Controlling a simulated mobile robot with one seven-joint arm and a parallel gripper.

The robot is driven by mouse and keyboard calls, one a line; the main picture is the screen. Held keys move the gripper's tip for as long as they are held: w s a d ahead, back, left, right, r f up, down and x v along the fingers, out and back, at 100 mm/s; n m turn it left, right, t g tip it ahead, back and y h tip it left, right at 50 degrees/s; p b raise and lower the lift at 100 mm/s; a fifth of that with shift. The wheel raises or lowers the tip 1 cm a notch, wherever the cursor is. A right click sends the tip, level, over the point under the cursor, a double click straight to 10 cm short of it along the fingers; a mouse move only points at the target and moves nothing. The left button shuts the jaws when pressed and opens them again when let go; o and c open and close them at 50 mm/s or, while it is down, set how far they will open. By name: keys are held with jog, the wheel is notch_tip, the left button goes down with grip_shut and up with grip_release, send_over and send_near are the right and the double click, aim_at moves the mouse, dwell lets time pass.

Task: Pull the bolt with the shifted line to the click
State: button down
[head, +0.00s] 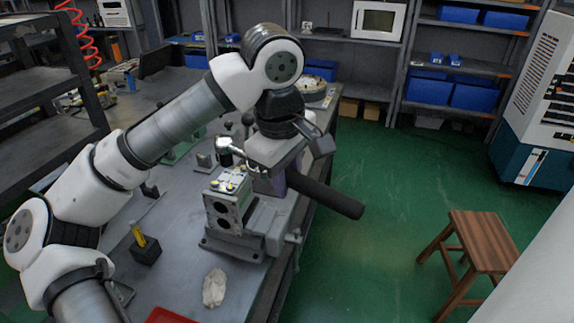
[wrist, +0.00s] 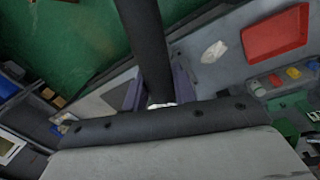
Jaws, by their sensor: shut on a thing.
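The valve block (head: 226,210) is a pale metal block with dark round ports, held upright in a grey vise (head: 268,222) near the bench edge. Several bolt heads with yellow marks (head: 229,186) show on its top; which line is shifted is too small to tell. My gripper (head: 288,160) is beside and above the block, shut on a wrench with a long black handle (head: 335,197) that sticks out over the floor. A chrome and dark wrench head (head: 228,146) shows above the block; I cannot tell whether it sits on a bolt. The handle also shows in the wrist view (wrist: 147,45).
A white rag (head: 214,288), a red tray (head: 172,315) and a dark holder with a yellow item (head: 145,248) lie on the bench. A wooden stool (head: 480,240) stands on the green floor at right.

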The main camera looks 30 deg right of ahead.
dwell(0.4)
notch_tip(320, 180, down, 5)
jog(key=b, duration=0.4)
jog(key=shift+r+b, duration=0.1)
jog(key=shift+b, duration=0.3)
jog(key=shift+f+b, duration=0.95)
jog(key=shift+b, duration=0.2)
dwell(1.1)
jog(key=shift+s+a+m, duration=0.2)
jog(key=shift+a+m, duration=0.25)
jog(key=shift+a, duration=0.15)
jog(key=shift+s+a+m, duration=0.15)
jog(key=shift+a+m, duration=0.3)
jog(key=shift+a, duration=0.15)
jog(key=shift+s+a+m+g+b, duration=0.1)
jog(key=shift+a+m+g+b, duration=0.3)
jog(key=shift+a+m, duration=0.75)
jog(key=shift+a, duration=0.1)
